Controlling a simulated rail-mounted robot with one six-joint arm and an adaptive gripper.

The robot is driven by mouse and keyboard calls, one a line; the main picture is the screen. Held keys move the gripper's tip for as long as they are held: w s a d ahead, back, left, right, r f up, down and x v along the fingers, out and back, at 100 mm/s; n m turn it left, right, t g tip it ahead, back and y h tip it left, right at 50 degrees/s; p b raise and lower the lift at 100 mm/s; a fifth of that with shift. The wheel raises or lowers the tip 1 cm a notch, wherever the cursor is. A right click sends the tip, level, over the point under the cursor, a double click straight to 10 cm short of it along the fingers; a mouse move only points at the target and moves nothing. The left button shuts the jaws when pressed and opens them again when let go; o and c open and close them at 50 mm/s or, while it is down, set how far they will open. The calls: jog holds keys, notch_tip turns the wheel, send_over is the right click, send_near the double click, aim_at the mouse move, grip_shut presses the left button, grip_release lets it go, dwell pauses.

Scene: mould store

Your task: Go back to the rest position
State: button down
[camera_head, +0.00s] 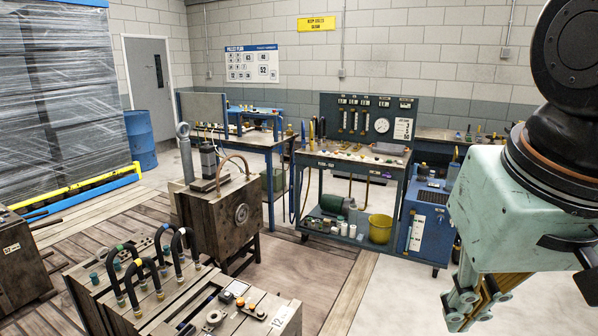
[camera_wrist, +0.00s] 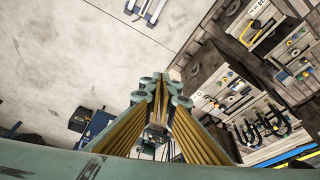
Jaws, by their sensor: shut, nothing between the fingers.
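My gripper (camera_head: 474,312) hangs at the right in the head view, pale green with yellow-brown finger pads, pointing down. In the wrist view my gripper (camera_wrist: 161,80) has its fingertips together at the middle, with nothing held between them. It is in the air, apart from the moulds and benches. No marker of a rest position shows in either view.
A mould with looped hoses (camera_head: 150,290) stands at the front left, a taller mould (camera_head: 222,215) behind it. A workbench with a gauge panel (camera_head: 368,120), a yellow bucket (camera_head: 380,229) and a blue cabinet (camera_head: 424,222) stand beyond. Pale floor (camera_head: 395,290) lies clear between.

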jog(key=s+f, duration=0.1)
jog(key=s, duration=0.5)
jog(key=shift+n, duration=0.4)
jog(key=c, duration=3.4)
grip_release()
jog(key=shift+c, duration=0.2)
